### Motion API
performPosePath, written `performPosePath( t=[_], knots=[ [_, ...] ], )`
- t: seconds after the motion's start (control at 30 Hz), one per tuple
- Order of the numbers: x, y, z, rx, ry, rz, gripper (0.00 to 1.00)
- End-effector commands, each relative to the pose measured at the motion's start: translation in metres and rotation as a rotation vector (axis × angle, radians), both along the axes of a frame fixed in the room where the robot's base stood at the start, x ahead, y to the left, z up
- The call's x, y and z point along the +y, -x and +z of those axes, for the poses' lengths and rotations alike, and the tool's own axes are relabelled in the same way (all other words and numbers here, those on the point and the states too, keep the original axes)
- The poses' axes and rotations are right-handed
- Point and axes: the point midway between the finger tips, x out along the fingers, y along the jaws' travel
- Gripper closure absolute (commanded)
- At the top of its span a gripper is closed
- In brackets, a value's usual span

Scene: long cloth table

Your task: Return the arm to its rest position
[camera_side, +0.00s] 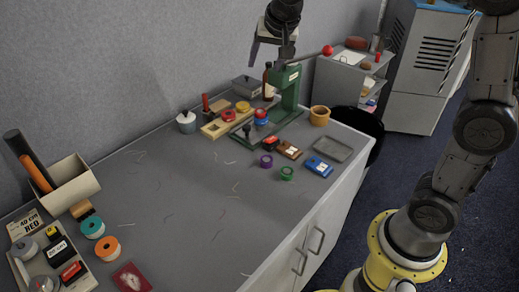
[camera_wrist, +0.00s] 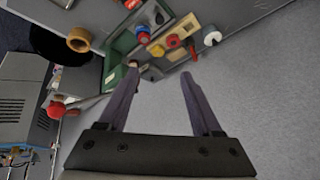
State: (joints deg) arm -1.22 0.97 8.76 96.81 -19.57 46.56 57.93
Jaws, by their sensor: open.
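My gripper (camera_side: 270,40) hangs in the air at the top of the side view, above and behind the back part of the cloth table (camera_side: 190,200). In the wrist view my gripper (camera_wrist: 160,85) shows its two fingers spread apart with nothing between them. The green press (camera_side: 287,90) stands below and close to it in the side view. In the wrist view the green press (camera_wrist: 118,45) lies beyond the left finger. Whether the gripper touches the press cannot be told.
The press lever's red knob (camera_side: 327,50) sticks out near my gripper; it also shows in the wrist view (camera_wrist: 56,110). A brown bottle (camera_side: 268,82) stands beside the press. Small reels, boxes and a grey tray (camera_side: 333,148) surround it. The table's middle is mostly clear. A wall rises behind.

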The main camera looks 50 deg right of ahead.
Motion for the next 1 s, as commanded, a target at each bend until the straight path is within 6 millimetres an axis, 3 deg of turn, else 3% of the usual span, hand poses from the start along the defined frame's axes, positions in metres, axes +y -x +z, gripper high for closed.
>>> performPosePath(
  t=[0.1,0.27,0.47,0.6,0.7,0.8,1.0],
  knots=[
    [0.003,0.052,0.028,-0.034,-0.002,0.049,0.34],
    [0.01,0.122,0.041,-0.053,0.011,0.152,0.34],
    [0.021,0.206,0.025,-0.047,0.048,0.322,0.34],
    [0.031,0.254,-0.003,-0.018,0.081,0.466,0.34],
    [0.038,0.277,-0.028,0.026,0.103,0.577,0.34],
    [0.043,0.287,-0.045,0.08,0.116,0.667,0.34],
    [0.044,0.289,-0.048,0.1,0.156,0.761,0.34]
  ],
)
